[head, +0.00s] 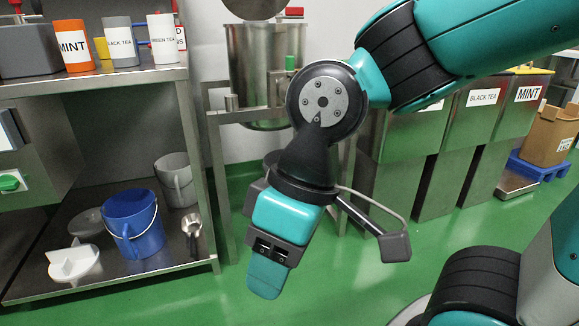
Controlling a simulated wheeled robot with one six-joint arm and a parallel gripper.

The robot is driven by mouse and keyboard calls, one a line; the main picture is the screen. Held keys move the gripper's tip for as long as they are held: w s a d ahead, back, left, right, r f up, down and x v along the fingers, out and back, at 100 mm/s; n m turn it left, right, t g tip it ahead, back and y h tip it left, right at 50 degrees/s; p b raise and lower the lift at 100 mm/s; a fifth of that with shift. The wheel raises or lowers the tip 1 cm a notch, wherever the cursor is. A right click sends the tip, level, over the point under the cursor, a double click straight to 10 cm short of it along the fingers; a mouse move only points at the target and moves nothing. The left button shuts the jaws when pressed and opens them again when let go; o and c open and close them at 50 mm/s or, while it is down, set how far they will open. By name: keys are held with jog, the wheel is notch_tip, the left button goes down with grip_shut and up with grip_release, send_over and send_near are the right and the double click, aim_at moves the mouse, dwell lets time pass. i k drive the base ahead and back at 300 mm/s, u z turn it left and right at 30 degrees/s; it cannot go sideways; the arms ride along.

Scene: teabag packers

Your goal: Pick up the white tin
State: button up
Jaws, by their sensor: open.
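The white tin (162,39), labelled GREEN TEA, stands upright on the upper shelf at the left, near its right end. My gripper (266,279) hangs in mid-picture, pointing down, lower than the tin and to its right, well apart from it. The gripper is open; it is seen side-on, so one finger mostly covers the other. I see nothing held in it.
A grey tin (119,42) and an orange MINT tin (75,43) stand left of the white tin. Below are a blue bucket (132,224), a grey jug (176,180) and a metal scoop (192,235). A steel vessel (262,75) stands behind my arm. Green floor is open in front.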

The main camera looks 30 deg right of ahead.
aim_at(162, 31)
jog(key=u, duration=0.15)
jog(key=k, duration=0.25)
jog(key=z, duration=1.1)
jog(key=i, duration=1.3)
jog(key=z, duration=0.65)
jog(key=i, duration=0.45)
jog(key=u, duration=1.65)
